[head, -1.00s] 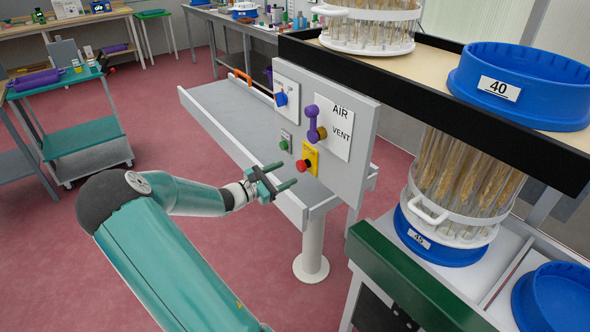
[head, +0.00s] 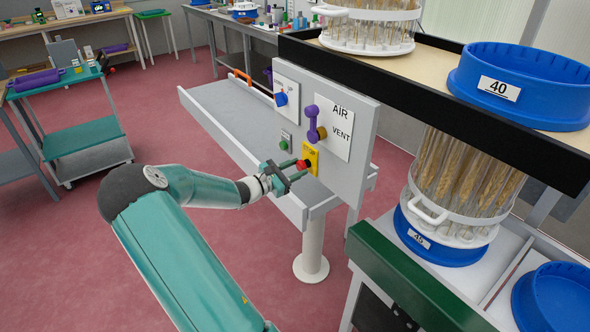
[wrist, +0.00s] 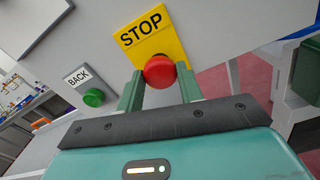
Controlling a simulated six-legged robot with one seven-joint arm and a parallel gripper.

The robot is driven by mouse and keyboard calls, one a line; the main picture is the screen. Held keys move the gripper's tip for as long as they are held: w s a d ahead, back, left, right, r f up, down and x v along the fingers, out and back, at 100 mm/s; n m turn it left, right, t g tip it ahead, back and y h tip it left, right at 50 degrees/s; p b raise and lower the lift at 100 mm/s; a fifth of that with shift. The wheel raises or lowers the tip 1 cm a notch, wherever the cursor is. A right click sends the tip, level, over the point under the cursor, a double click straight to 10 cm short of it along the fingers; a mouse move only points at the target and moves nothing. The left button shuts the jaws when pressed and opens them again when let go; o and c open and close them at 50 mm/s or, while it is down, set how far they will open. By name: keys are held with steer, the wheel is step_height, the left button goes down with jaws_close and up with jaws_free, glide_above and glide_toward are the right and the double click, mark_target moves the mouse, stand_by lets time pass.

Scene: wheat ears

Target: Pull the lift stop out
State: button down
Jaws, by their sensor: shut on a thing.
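The lift stop is a red mushroom knob (head: 302,165) on a yellow plate (head: 312,155) on the grey upright panel. In the wrist view the red knob (wrist: 159,71) stands in front of the yellow plate marked STOP (wrist: 150,35). My gripper (head: 298,168) reaches the panel from the left front. Its two green fingers (wrist: 158,85) are shut on the red knob, one on each side. The knob hides part of the plate behind it.
A green BACK button (wrist: 93,97) is left of the stop. A purple lever (head: 314,124) by the AIR/VENT label is just above, and a blue knob (head: 281,99) is up left. The grey tray (head: 225,115) runs along the panel's left side.

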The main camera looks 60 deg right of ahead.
steer(key=shift+v, duration=0.95)
steer(key=c, duration=1.3)
jaws_free()
steer(key=o, duration=0.4)
steer(key=shift+a, duration=0.1)
steer(key=v, duration=1.3)
steer(key=shift+w+a, duration=0.15)
steer(key=shift+a, duration=0.1)
